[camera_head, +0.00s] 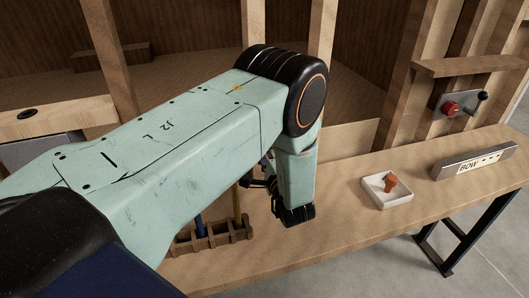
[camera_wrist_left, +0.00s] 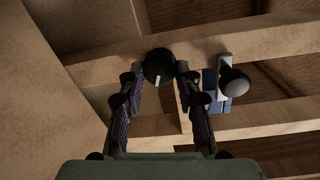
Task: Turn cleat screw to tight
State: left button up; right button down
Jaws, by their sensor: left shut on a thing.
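A round black knob (camera_wrist_left: 158,66) with a white mark shows between the fingertips of my left gripper (camera_wrist_left: 157,73) in the left wrist view. I take it for the cleat screw; no label shows. It sits against a wooden beam (camera_wrist_left: 100,68), and the fingers are closed on its two sides. In the head view my left gripper (camera_head: 259,183) is mostly hidden behind my arm, and the knob cannot be seen there. My right gripper is in neither view.
Beside the knob, another dark knob (camera_wrist_left: 234,82) stands on a bracket by a blue part. A tool rack (camera_head: 215,238) stands on the bench (camera_head: 335,222) below my arm. Right of it are a white tray (camera_head: 374,200) with an orange piece (camera_head: 390,182) and a "BOW" block (camera_head: 478,160).

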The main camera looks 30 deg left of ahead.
pick_arm(q)
jog(key=shift+a+r+m, duration=0.1)
jog(key=shift+a+m, duration=0.1)
jog(key=shift+m, duration=0.4)
jog(key=o, duration=1.1)
jog(key=shift+o, duration=0.3)
jog(key=shift+m, duration=0.3)
jog(key=shift+d, duration=0.1)
jog(key=v, duration=0.7)
jog(key=shift+s+d, duration=0.15)
jog(key=shift+d, duration=0.1)
